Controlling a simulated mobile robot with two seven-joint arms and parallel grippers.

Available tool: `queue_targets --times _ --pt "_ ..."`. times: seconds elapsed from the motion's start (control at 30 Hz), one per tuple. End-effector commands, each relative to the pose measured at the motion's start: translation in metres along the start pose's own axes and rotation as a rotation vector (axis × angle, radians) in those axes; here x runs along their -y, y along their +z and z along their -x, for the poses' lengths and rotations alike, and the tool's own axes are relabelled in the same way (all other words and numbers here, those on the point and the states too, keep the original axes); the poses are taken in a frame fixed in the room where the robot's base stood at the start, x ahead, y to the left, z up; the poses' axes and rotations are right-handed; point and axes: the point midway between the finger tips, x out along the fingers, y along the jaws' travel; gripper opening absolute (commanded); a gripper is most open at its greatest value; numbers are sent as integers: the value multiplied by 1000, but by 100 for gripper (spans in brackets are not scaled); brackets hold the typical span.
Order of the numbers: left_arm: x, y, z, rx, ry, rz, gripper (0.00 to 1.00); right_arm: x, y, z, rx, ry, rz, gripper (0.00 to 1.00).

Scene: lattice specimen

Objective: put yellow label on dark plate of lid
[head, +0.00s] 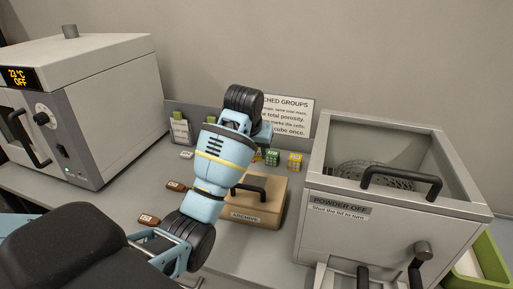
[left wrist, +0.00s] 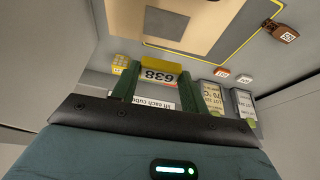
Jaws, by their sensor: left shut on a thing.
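My left gripper (left wrist: 157,86) is shut on a yellow label (left wrist: 162,55), which lies between its two green fingers in the left wrist view. Printed digits, upside down, show just below its yellow edge. In the head view my left arm hides the fingers and the label. The tan box marked ARCHIVE (head: 256,215) stands on the bench, with a dark handle (head: 250,184) on its lid. The lid (left wrist: 118,18) shows at the top of the left wrist view, with a darker plate (left wrist: 170,20) on it. The label appears apart from this plate.
A green cube (head: 272,157) and a yellow cube (head: 295,161) stand behind the box near a sign. Brown tags (head: 148,220) lie to its left. A grey oven (head: 85,100) stands at left, and an open-topped metal bin (head: 390,215) at right.

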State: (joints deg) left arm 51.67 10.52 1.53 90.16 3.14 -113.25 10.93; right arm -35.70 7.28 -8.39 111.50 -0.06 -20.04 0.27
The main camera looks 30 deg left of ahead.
Motion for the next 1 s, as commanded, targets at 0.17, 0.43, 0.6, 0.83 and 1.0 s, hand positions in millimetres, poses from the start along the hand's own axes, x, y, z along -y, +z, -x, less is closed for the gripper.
queue_targets --times 0.17,0.43,0.6,0.83,1.0 --pt "0 3 -8 0 0 0 23 0 -1 0 -1 -1 0 0" --pt "0 13 -31 1 0 0 23 0 -6 -2 -12 0 1 0" --pt "0 17 -41 0 1 0 23 0 -7 -2 -14 0 1 0" --pt "0 20 -47 0 1 0 23 0 -7 -2 -14 0 2 0" --pt "0 20 -47 -1 1 0 23 0 -7 -2 -14 0 2 0"
